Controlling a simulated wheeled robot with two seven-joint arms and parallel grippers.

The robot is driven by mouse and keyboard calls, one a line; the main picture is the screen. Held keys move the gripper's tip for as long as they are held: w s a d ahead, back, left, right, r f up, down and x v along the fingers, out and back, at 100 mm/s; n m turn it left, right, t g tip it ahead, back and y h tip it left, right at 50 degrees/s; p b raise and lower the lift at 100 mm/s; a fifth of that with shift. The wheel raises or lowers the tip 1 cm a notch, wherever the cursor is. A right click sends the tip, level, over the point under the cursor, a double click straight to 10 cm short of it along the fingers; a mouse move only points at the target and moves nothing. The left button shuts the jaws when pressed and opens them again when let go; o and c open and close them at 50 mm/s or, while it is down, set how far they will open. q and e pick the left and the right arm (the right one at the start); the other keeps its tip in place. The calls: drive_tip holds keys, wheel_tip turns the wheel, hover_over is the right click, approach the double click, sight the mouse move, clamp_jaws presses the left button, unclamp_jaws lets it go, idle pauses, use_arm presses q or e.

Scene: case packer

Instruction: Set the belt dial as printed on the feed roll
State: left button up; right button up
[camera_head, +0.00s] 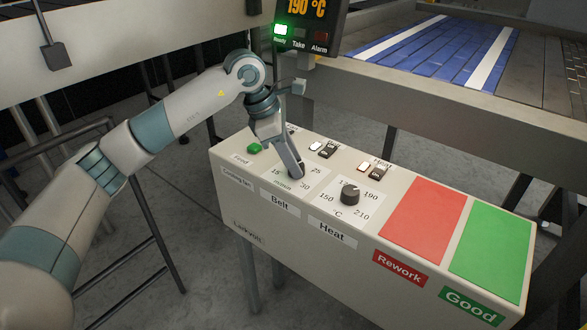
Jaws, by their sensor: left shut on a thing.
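My left gripper (293,170) points down at the belt dial on the sloped top of the beige control box (265,222). It is shut on the belt dial, which the fingers almost wholly hide. Where the dial's pointer stands is hidden. The feed roll and its print are not in view. My right gripper is not in view.
Right of the gripper is the black heat dial (350,194). A green feed button (254,148), small switches (327,149), a red panel (421,219) and a green panel (490,252) share the box. A display (311,22) reads 190 °C with "Ready" lit. A blue belt (440,50) lies behind.

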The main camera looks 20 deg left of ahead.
use_arm(q)
drive_tip(key=shift+w+m+g+b, duration=0.15)
drive_tip(key=shift+m+g+b, duration=0.25)
drive_tip(key=shift+m, duration=0.5)
drive_tip(key=shift+m+h+b, duration=0.3)
drive_tip(key=shift+m+b, duration=0.1)
drive_tip(key=shift+m, duration=0.5)
drive_tip(key=shift+w+a+m+g+b, duration=0.1)
drive_tip(key=shift+m+g+b, duration=0.25)
drive_tip(key=shift+m+g, duration=0.65)
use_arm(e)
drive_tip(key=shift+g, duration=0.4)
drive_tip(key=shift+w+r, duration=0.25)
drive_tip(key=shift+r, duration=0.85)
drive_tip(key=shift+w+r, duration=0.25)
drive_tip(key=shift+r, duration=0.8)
use_arm(q)
drive_tip(key=shift+m+t, duration=0.3)
drive_tip(key=shift+r, duration=0.1)
drive_tip(key=o, duration=1)
drive_tip(key=shift+o, duration=0.2)
